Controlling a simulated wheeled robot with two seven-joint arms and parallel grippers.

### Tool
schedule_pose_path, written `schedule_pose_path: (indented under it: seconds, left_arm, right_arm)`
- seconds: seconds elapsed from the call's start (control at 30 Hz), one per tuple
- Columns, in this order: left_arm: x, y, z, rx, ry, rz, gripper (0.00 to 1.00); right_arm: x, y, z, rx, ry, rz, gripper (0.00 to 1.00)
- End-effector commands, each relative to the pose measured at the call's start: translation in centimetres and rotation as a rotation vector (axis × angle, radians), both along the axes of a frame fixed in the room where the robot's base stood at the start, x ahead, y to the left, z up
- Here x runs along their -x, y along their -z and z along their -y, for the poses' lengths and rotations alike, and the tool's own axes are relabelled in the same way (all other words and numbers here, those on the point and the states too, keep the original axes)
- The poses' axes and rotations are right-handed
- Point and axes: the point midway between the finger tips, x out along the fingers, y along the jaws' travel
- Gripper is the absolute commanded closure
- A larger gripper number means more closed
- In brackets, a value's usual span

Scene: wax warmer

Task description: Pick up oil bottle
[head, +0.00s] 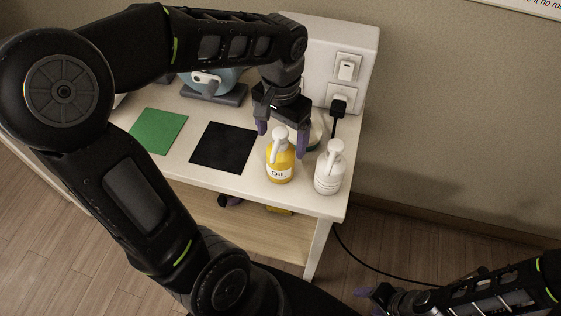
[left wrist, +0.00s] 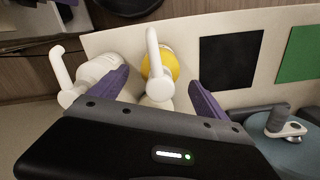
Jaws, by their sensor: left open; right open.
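The oil bottle (head: 280,164) is yellow with a white pump top and a label reading "Oil". It stands upright near the front right of the white table. In the left wrist view the oil bottle (left wrist: 171,66) lies between the two purple fingers, its white pump toward the camera. My left gripper (head: 284,140) is open, its fingers spread on either side of the bottle's top, from behind and above. Whether they touch it I cannot tell. In the left wrist view the left gripper (left wrist: 160,90) holds nothing. My right gripper (head: 374,299) is low at the bottom right, away from the table.
A white pump bottle (head: 329,170) stands close to the right of the oil bottle. A black mat (head: 223,147) and a green mat (head: 158,131) lie to the left. A blue-grey appliance (head: 215,88) and a white socket panel (head: 325,50) with a plugged cord stand behind.

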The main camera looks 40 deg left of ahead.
Motion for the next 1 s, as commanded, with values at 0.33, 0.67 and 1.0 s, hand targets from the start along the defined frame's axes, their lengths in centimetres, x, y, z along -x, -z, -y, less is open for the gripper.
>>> schedule_pose_path:
  seconds: [0.33,0.67,1.0]
  left_arm:
    - [0.1,3.8,0.0,0.001,0.0,-0.003,0.14]
    - [0.1,3.7,0.0,0.001,-0.001,-0.002,0.14]
    - [0.1,3.7,0.0,0.001,-0.001,-0.001,0.24]
  right_arm:
    - [0.1,-0.7,0.0,0.003,0.001,-0.003,0.42]
    - [0.1,-0.6,0.0,0.002,0.001,-0.003,0.42]
    - [0.1,-0.6,0.0,0.002,0.0,-0.003,0.42]
